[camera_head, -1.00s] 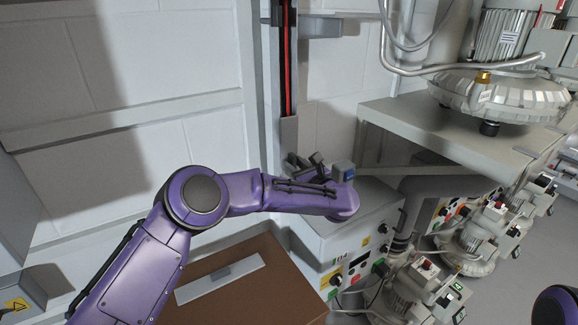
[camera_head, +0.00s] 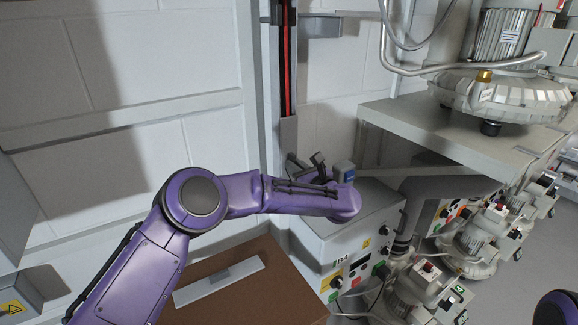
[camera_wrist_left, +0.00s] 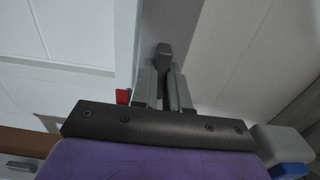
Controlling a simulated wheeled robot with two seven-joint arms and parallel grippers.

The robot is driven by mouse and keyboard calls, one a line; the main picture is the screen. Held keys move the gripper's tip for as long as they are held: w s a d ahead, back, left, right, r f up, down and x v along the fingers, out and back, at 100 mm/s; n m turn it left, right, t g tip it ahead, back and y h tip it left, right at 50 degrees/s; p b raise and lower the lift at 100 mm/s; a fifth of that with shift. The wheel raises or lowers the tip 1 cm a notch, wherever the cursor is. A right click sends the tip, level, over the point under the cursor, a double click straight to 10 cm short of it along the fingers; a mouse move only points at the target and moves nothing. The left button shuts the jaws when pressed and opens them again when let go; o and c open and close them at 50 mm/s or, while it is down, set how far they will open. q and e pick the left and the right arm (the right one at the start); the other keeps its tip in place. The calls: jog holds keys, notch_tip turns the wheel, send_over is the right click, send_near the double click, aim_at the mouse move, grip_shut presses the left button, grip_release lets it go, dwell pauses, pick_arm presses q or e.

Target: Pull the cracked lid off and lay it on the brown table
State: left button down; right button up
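My left gripper (camera_head: 305,165) points toward the wall, at the foot of an upright channel (camera_head: 288,140). In the left wrist view its two grey fingers (camera_wrist_left: 163,92) are close together, one on each side of a dark grey block (camera_wrist_left: 166,60). That block stands in front of a pale upright strip (camera_wrist_left: 195,25). I cannot tell whether the fingers press on the block. A long light grey plate (camera_head: 195,291) with a darker grip lies on the brown table (camera_head: 285,293). No crack shows on any piece, so I cannot tell which is the cracked lid.
A grey control box (camera_head: 345,245) with buttons stands just right of the brown table. A shelf (camera_head: 430,130) carries a large blower (camera_head: 500,95) at the right. Several smaller machines and cables are below it. The brown table has bare room in front of the plate.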

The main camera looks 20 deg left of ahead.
pick_arm(q)
jog(key=shift+d, duration=0.15)
dwell(0.4)
jog(key=b+v, duration=0.2)
jog(key=v, duration=0.4)
dwell(0.6)
jog(key=shift+d, duration=0.1)
